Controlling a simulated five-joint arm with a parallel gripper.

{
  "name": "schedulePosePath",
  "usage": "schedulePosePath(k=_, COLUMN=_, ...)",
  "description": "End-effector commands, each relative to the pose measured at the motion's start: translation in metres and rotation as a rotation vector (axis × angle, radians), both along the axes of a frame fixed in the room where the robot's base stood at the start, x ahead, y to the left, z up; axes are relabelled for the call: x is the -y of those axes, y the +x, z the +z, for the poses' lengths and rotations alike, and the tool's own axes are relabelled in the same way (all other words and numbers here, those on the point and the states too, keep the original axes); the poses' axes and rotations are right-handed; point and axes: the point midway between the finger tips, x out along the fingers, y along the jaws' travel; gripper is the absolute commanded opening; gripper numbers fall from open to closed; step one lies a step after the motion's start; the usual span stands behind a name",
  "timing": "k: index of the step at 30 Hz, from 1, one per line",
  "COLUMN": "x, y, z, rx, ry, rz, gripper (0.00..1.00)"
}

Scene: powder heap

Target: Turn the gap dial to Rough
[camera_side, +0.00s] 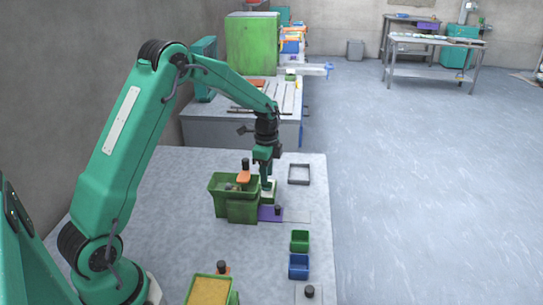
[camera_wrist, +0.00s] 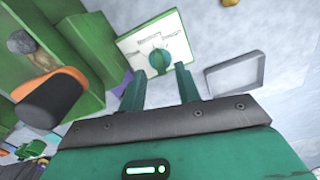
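The gap dial (camera_wrist: 158,60) is a round green knob on a white panel with small markings, too small to read. In the wrist view it lies just beyond and between the fingertips of my gripper (camera_wrist: 160,72). The fingers are apart, with no clear contact on the dial. In the side view my gripper (camera_side: 266,185) points down at the right side of the green machine (camera_side: 243,210), and hides most of the white panel there. Which marking the dial points to cannot be made out.
An orange and black handle (camera_wrist: 52,97) stands left of my gripper. A grey square frame (camera_side: 299,167) lies to the right. A purple plate (camera_side: 268,217), a green bin (camera_side: 300,248) and a blue bin (camera_side: 298,272) are nearer. A tub of yellow powder (camera_side: 209,292) stands in front.

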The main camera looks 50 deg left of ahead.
Motion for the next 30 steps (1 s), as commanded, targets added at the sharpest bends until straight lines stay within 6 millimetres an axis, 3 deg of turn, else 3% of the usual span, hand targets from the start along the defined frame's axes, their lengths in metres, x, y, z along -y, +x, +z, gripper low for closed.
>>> schedulePosePath(k=6, x=0.0, y=0.001, z=0.031, rx=0.004, ry=0.001, rz=0.0, gripper=0.33)
schedulePosePath(k=12, x=0.0, y=0.001, z=0.049, rx=0.003, ry=0.001, rz=0.0, gripper=0.33)
schedulePosePath(k=23, x=0.0, y=0.0, z=0.054, rx=0.001, ry=0.001, rz=0.0, gripper=0.33)
schedulePosePath(k=27, x=0.0, y=0.0, z=0.054, rx=0.001, ry=0.001, rz=0.005, gripper=0.55)
schedulePosePath(k=30, x=0.0, y=0.0, z=0.054, rx=0.001, ry=0.001, rz=0.026, gripper=0.55)
